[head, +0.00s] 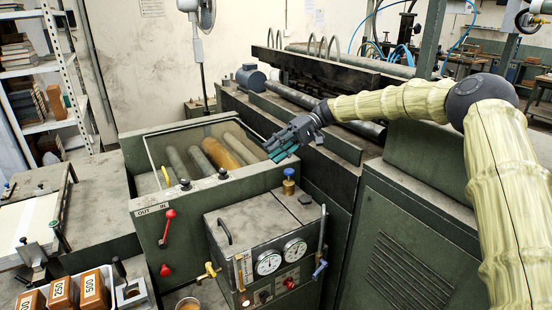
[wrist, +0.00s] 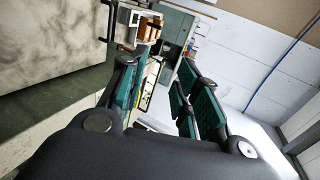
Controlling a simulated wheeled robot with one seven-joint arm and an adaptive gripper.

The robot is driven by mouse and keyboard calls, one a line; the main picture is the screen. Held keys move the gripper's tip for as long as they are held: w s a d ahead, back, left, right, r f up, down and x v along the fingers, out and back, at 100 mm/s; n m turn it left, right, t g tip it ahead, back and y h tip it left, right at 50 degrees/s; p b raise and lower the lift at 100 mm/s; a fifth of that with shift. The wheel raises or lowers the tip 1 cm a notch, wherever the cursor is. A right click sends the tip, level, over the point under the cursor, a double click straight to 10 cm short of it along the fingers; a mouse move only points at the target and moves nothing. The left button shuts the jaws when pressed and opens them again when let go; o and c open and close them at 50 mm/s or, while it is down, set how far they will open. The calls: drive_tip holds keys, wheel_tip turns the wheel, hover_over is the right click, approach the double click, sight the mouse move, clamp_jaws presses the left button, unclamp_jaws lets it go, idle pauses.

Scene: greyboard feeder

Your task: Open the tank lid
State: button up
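In the head view, a green boxy tank with two round dials (head: 268,263) stands at the front middle. Its flat grey lid (head: 258,222) lies shut on top, with a dark bar handle (head: 225,231) at its left side. My gripper (head: 281,147) is up and behind the tank, over the right edge of the roller cabinet, apart from the lid. In the wrist view, its teal-padded fingers (wrist: 160,85) are spread with nothing between them. A dark bar handle (wrist: 109,20) shows there at upper left; I cannot tell whose.
A green cabinet (head: 150,222) with rollers under a clear cover and a red lever stands left of the tank. Brown numbered blocks (head: 62,291) sit at lower left. A large green machine (head: 395,245) stands at right. A shelf rack (head: 45,75) stands at far left.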

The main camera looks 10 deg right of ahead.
wheel_tip(320, 180, up, 7)
idle(0.3)
drive_tip(key=shift+f, duration=0.15)
